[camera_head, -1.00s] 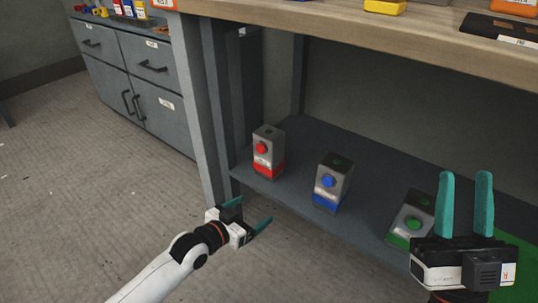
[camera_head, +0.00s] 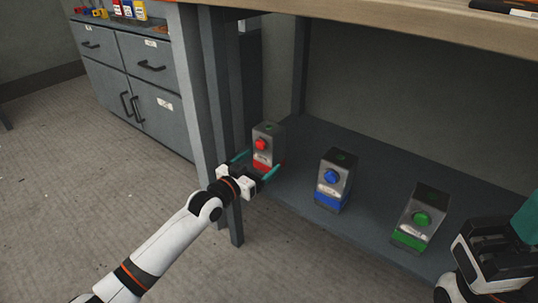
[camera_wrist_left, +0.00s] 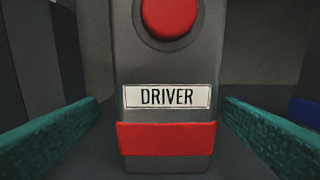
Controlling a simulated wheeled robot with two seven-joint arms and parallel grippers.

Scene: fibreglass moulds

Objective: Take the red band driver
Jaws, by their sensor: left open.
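The red band driver (camera_head: 265,146) is a grey box with a red button and a red band at its base. It stands upright on the lower shelf at the left end. In the left wrist view the driver (camera_wrist_left: 168,68) is close and centred, with a "DRIVER" label above its red band. My left gripper (camera_head: 256,168) is open, its teal fingers on either side of the driver's lower part with gaps showing. My right gripper (camera_head: 528,222) is at the right edge, partly cut off; its jaw state is unclear.
A blue band box (camera_head: 333,182) and a green band box (camera_head: 420,218) stand to the right on the same shelf (camera_head: 385,180). A table leg (camera_head: 213,110) rises just left of the driver. The wooden worktop (camera_head: 400,22) hangs above. Grey drawers (camera_head: 135,75) stand at the back left.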

